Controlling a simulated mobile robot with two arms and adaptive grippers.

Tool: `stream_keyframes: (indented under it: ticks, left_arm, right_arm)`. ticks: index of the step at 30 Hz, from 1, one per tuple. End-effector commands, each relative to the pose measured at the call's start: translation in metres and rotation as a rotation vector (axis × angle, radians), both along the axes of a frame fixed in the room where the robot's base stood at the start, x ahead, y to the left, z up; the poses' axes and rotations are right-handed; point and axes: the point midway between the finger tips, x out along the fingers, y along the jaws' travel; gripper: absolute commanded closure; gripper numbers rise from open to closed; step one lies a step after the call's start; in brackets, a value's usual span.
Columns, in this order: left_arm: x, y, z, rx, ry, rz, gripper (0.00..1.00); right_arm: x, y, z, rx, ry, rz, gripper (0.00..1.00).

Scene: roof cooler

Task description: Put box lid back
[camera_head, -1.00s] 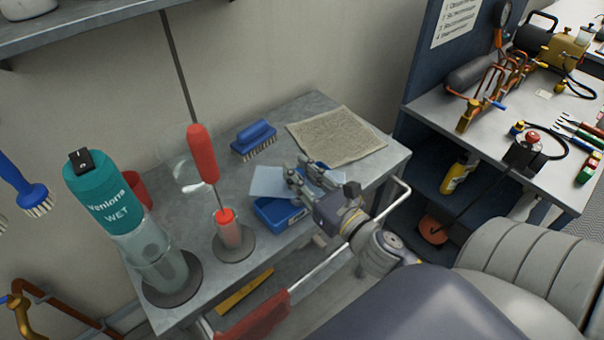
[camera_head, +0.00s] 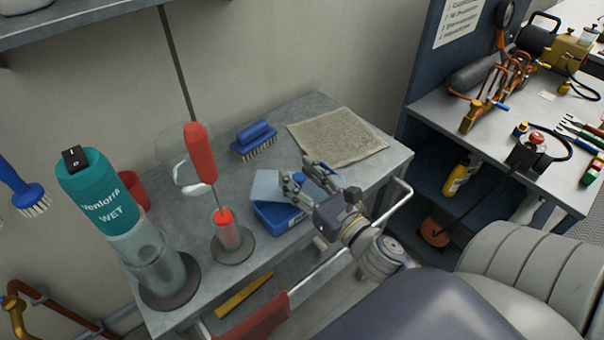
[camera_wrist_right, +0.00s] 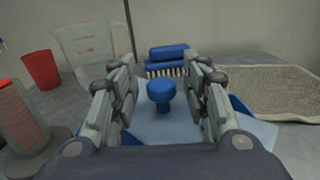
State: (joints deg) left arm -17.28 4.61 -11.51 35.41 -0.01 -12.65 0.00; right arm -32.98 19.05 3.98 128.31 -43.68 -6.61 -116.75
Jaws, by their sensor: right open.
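A blue box (camera_head: 279,217) stands on the grey bench near its front edge. A pale blue lid (camera_head: 266,186) with a round blue knob (camera_wrist_right: 161,92) lies over the box, reaching past its left and back side in the head view; I cannot tell how squarely it sits. My right gripper (camera_head: 309,173) is over the lid with its fingers apart. In the right wrist view the fingers (camera_wrist_right: 161,84) stand to the left and right of the knob, with a gap on each side. My left gripper is not in view.
A blue brush (camera_head: 254,139) and a grey cloth (camera_head: 337,135) lie behind the box.

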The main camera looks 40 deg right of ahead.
Motion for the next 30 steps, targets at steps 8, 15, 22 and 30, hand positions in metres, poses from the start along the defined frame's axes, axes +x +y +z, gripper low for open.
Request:
stream_keyframes:
  ticks: [8, 15, 22, 30]
  left_arm:
    - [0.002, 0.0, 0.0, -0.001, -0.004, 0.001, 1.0]
    - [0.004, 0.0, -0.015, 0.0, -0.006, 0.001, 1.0]
    - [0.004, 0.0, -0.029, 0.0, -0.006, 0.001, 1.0]
    - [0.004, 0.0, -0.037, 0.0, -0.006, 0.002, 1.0]
  right_arm:
    - [-0.014, -0.001, 0.004, 0.001, 0.003, -0.002, 0.57]
    - [-0.057, -0.003, 0.001, 0.003, 0.004, -0.004, 0.57]
    - [-0.094, -0.006, 0.001, 0.0, 0.003, -0.005, 0.57]
    - [-0.118, -0.007, 0.004, -0.001, 0.0, -0.003, 0.57]
